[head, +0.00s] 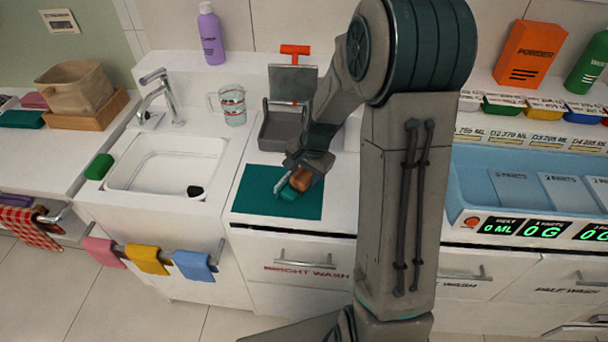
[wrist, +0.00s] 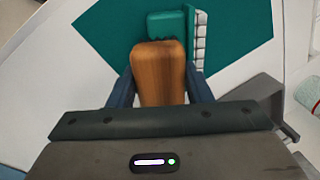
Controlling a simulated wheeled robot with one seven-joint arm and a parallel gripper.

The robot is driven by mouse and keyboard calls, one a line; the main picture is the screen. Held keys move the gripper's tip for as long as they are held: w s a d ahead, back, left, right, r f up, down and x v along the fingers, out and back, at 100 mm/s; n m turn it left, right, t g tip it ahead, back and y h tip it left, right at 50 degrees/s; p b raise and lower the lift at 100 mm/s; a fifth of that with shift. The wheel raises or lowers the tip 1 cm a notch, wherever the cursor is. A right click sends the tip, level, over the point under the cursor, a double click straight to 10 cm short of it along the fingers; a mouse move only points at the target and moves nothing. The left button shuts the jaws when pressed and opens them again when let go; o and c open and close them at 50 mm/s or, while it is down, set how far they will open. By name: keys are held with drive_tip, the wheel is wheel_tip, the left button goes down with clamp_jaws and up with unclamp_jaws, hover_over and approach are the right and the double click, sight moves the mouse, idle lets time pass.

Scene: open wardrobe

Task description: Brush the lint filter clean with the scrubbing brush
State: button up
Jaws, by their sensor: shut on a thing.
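My gripper (head: 300,172) is shut on the scrubbing brush (head: 300,181), low over a teal mat (head: 256,190) on the white counter. In the wrist view, the fingers (wrist: 162,85) clasp both sides of the brush's orange-brown wooden grip (wrist: 162,75). A teal part and white bristles (wrist: 200,42) show beyond it, with the bristles facing right. I cannot tell whether the brush touches the mat. What looks like the lint filter, a grey panel (head: 291,84) with an orange-red handle (head: 295,50), stands upright at the back of a grey tray (head: 284,133). My arm partly hides the tray.
A sink (head: 165,170) with a tap is to the left, with a clear measuring cup (head: 232,105) between it and the tray. A lavender bottle (head: 210,35) stands behind. A blue tray with scale displays (head: 475,180) is at the right. Coloured cloths (head: 148,260) hang in front.

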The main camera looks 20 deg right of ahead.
drive_tip(key=shift+p+v, duration=1.85)
drive_tip(key=shift+v, duration=1.2)
drive_tip(key=shift+f, duration=0.2)
